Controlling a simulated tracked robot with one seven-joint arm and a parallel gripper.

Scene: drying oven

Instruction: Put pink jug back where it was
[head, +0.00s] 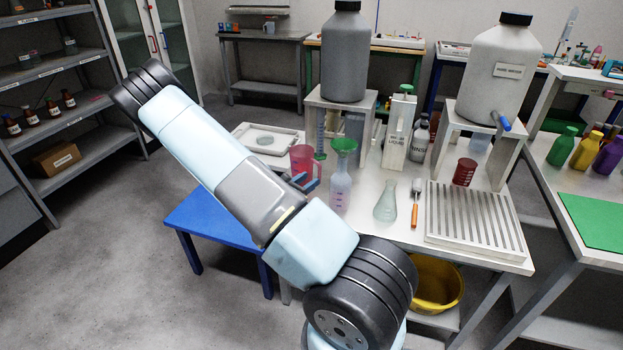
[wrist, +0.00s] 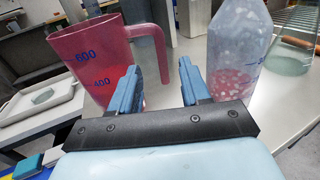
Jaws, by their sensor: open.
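The pink jug (head: 304,163) stands upright on the white table, left of a clear bottle with a green funnel (head: 342,182). In the wrist view the jug (wrist: 100,58) is at the left, with blue volume marks and its handle pointing right. My gripper (wrist: 160,78) is open, its two blue fingers apart with nothing held between them. The left finger overlaps the jug's lower right side in the picture; I cannot tell whether they touch. The clear bottle (wrist: 237,60) with pinkish contents is just right of the right finger. In the head view my arm hides most of the gripper.
A white tray with a dish (head: 267,140) is left of the jug. A conical flask (head: 386,202), an orange-handled tool (head: 416,205), a dark red beaker (head: 464,172) and a slatted rack (head: 470,218) stand to the right. A blue stool (head: 205,217) is below at left.

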